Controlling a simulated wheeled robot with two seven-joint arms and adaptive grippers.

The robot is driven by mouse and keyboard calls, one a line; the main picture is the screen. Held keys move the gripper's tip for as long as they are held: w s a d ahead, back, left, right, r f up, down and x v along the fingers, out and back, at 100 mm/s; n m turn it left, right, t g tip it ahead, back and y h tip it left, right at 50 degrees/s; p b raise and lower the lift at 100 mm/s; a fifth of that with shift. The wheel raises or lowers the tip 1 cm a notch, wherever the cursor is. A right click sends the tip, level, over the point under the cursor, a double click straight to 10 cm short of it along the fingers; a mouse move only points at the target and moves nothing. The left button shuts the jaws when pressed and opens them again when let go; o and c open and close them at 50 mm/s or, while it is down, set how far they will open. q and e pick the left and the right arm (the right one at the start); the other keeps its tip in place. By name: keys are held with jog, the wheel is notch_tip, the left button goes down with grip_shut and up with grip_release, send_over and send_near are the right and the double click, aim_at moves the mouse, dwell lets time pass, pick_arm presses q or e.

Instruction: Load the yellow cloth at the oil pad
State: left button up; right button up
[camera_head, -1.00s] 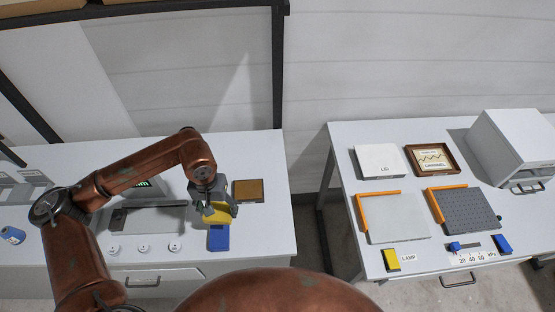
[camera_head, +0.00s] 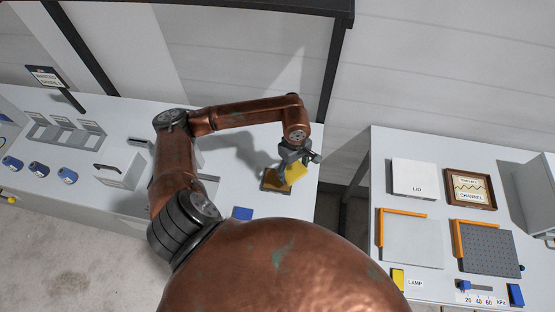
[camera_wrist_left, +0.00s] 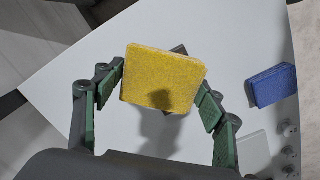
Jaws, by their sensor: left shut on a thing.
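My left gripper (camera_head: 296,160) is shut on the yellow cloth (camera_head: 294,174), a thick square block. The cloth also fills the middle of the left wrist view (camera_wrist_left: 163,78), between the two green-padded fingers. The brown oil pad (camera_head: 269,186) lies on the left table just under and beside the held cloth in the head view, partly covered by it. In the wrist view only dark edges of something show behind the cloth. I cannot tell whether cloth and pad touch. My right gripper is not in view.
A blue cloth (camera_head: 243,214) lies nearer me on the left table (camera_head: 308,196); it also shows in the wrist view (camera_wrist_left: 272,86). The right table holds a white lid (camera_head: 414,178), a framed template (camera_head: 470,188) and two plates with orange edges. A floor gap separates the tables.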

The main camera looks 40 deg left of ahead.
pick_arm(q)
jog(key=s+a+n+p, duration=0.3)
jog(key=a+n+p, duration=0.15)
jog(key=n, duration=0.35)
jog(key=b, duration=0.3)
send_over(277, 180)
jog(key=shift+n, duration=0.4)
jog(key=shift+w+f, duration=0.1)
jog(key=shift+f, duration=3.25)
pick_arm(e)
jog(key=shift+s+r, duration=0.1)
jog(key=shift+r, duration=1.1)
pick_arm(q)
jog(key=shift+f+b, duration=0.45)
jog(key=shift+b, duration=0.2)
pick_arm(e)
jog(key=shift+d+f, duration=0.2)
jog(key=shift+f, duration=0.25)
pick_arm(q)
jog(key=shift+f+b, duration=0.1)
jog(key=shift+b, duration=0.2)
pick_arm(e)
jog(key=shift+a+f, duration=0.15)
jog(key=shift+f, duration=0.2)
